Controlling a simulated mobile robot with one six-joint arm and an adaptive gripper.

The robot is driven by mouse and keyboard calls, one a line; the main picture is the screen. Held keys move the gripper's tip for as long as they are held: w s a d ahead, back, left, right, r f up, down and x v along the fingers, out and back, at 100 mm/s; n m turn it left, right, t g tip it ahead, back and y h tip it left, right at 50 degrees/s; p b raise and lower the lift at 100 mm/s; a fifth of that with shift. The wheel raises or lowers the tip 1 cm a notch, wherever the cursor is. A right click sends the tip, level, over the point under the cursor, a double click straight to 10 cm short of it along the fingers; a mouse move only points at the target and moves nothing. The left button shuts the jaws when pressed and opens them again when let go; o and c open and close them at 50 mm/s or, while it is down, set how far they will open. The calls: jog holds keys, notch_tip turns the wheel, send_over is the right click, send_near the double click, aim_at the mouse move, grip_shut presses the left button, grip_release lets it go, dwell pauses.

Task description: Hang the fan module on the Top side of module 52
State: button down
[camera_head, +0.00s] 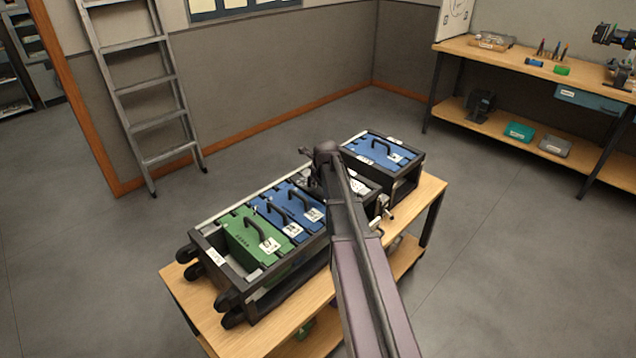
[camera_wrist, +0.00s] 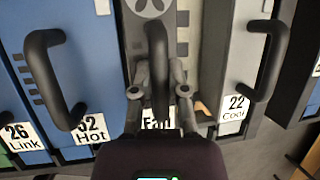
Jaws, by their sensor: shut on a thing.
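My gripper (camera_wrist: 158,88) is shut on the fan module's dark upright handle, one finger on each side. Module 52 (camera_wrist: 85,60), blue with a dark handle and a "52 Hot" label, is directly left of the fan module in the wrist view. In the head view module 52 (camera_head: 300,203) is the blue one nearest my gripper (camera_head: 316,185). I cannot tell whether the fan module is fully seated or raised.
Blue module 26 (camera_head: 272,217) and a green module (camera_head: 250,238) sit further left in the dark rack (camera_head: 262,303). The rack stands on a wooden table (camera_head: 190,308). A ladder (camera_head: 140,85) leans on the wall.

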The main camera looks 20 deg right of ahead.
jog(key=shift+f, duration=0.15)
jog(key=c, duration=0.6)
grip_release()
jog(key=shift+o, duration=0.2)
jog(key=shift+r+p, duration=3.4)
jog(key=shift+r, duration=0.15)
